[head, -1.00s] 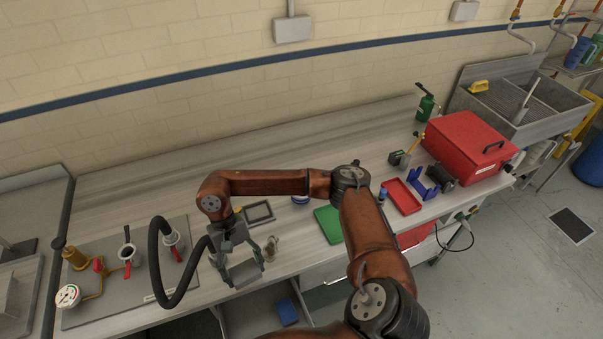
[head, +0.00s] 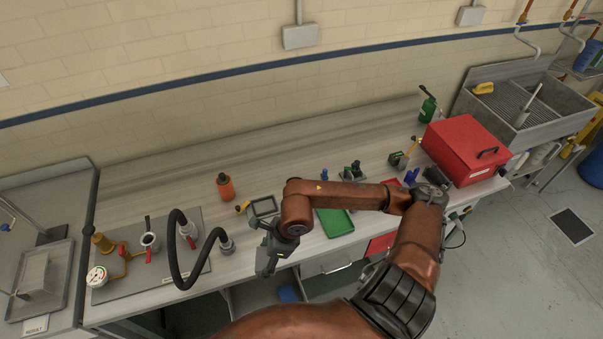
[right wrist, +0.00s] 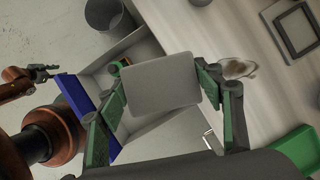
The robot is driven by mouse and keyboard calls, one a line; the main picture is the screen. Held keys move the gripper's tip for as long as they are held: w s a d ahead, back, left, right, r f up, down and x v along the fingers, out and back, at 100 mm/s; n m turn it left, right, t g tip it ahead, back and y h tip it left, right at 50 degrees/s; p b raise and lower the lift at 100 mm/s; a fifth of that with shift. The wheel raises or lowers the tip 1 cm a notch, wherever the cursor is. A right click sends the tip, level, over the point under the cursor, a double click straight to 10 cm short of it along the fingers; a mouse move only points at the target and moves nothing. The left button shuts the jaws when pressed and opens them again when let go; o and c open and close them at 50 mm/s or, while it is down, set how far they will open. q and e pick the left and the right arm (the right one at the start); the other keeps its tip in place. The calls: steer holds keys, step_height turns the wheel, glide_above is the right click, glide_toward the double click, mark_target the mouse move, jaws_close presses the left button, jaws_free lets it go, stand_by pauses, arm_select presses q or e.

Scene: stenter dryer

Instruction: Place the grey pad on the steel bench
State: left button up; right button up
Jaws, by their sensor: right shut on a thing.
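My right gripper (head: 268,258) is over the front edge of the long grey bench (head: 130,185), which appears to be the steel bench. In the right wrist view its two green-lined fingers (right wrist: 160,95) are shut on the grey pad (right wrist: 160,84), a flat rounded square. The pad shows face-on there, beside the bench edge with an open drawer or shelf below. In the head view the pad is hidden or cannot be told from the gripper. An arm with a small dark gripper (right wrist: 38,72), seemingly my left, shows at the left of the right wrist view; its jaws are unclear.
A black hose (head: 178,250) curves up just left of the gripper. A dark square frame (head: 264,205), an orange bottle (head: 226,187) and a green tray (head: 335,222) stand on the bench. A red box (head: 465,150) is at right.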

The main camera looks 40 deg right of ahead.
steer(key=shift+s+d+r+m, duration=0.15)
steer(key=shift+r+m, duration=0.1)
steer(key=shift+m, duration=0.15)
steer(key=w+f+p, duration=0.2)
steer(key=w+f, duration=0.1)
steer(key=w, duration=0.5)
steer(key=p, duration=0.1)
glide_toward(245, 248)
steer(key=shift+w+a+f, duration=0.1)
steer(key=shift+a+f, duration=0.15)
steer(key=shift+a, duration=0.25)
steer(key=shift+w+a+f, duration=0.1)
steer(key=shift+a+f, duration=0.2)
steer(key=shift+a, duration=0.2)
steer(key=shift+w+f, duration=0.4)
steer(key=shift+f, duration=0.05)
step_height(245, 248, down, 3)
steer(key=shift+w+d+f+p, duration=0.1)
steer(key=shift+w+f+p, duration=0.1)
steer(key=shift+p, duration=0.75)
arm_select(q)
steer(key=r, duration=0.5)
steer(key=shift+s+d, duration=0.15)
steer(key=shift+s, duration=0.05)
steer(key=shift+f, duration=0.1)
arm_select(e)
steer(key=shift+f, duration=0.1)
